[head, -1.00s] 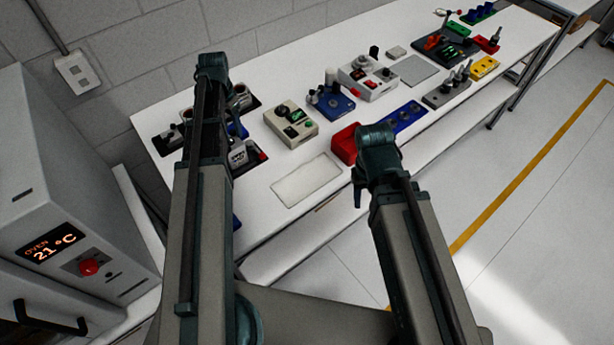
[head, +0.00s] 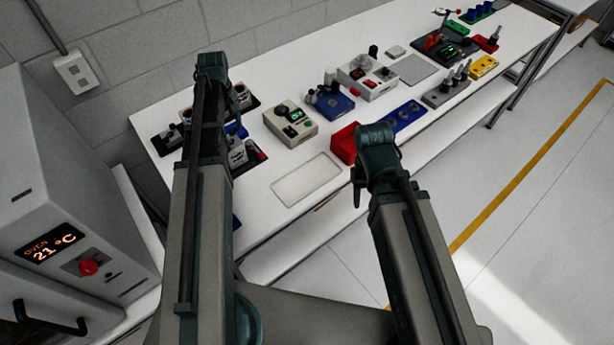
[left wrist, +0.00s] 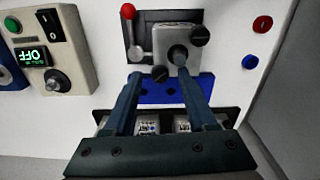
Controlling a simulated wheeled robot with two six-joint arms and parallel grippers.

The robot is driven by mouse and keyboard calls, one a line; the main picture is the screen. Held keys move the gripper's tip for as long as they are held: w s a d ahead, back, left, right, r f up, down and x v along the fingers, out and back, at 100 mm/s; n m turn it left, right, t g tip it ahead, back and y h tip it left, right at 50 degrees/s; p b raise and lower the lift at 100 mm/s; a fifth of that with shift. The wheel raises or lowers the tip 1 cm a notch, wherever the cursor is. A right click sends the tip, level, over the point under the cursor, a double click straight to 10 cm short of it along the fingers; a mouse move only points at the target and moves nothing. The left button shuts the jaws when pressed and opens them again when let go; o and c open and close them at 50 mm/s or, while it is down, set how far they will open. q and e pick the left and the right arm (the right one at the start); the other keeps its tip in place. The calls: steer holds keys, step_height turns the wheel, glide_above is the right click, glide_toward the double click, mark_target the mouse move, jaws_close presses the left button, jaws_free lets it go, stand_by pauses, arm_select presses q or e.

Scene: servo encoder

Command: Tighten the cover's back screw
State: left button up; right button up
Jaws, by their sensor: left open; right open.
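In the left wrist view a grey square cover (left wrist: 165,42) sits on a dark base, with a round post (left wrist: 178,54) standing from it. One dark screw knob (left wrist: 200,35) is at its upper right corner. Another dark screw knob (left wrist: 160,73) is at the lower left, on the side towards the dark tray. My left gripper (left wrist: 160,79) is open and empty, its fingers spread around this lower knob in the picture; contact cannot be told. In the head view the unit (head: 238,152) is partly hidden by my left arm. My right gripper (head: 358,192) is open and empty, off the table's front edge.
A red-tipped lever (left wrist: 128,12) stands beside the cover. A dark tray (left wrist: 232,115) lies on the wall side. A beige box with a display (head: 290,120), a red block (head: 345,143) and a pale pad (head: 306,178) share the white table. An oven (head: 70,235) stands at left.

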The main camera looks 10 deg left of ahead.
mark_target(232, 131)
arm_select(q)
step_height(232, 131, up, 14)
steer(key=r+p, duration=0.1)
steer(key=p, duration=1.3)
arm_select(e)
step_height(232, 131, up, 14)
steer(key=r, duration=0.1)
arm_select(q)
steer(key=s+d+f+m+b, duration=0.3)
steer(key=s+d+f+b, duration=0.1)
steer(key=d, duration=0.4)
steer(key=s+d+f+m+b, duration=0.4)
steer(key=s+d+f+b, duration=0.1)
steer(key=d, duration=0.4)
steer(key=s+d+f+m+y+b, duration=0.1)
steer(key=s+d+f+m+b, duration=0.3)
steer(key=d, duration=0.5)
steer(key=shift+s+d+f+b, duration=0.25)
steer(key=shift+s+f+b, duration=0.2)
steer(key=shift+s+f, duration=0.2)
arm_select(e)
step_height(232, 131, down, 14)
steer(key=s, duration=0.2)
steer(key=shift+f, duration=0.15)
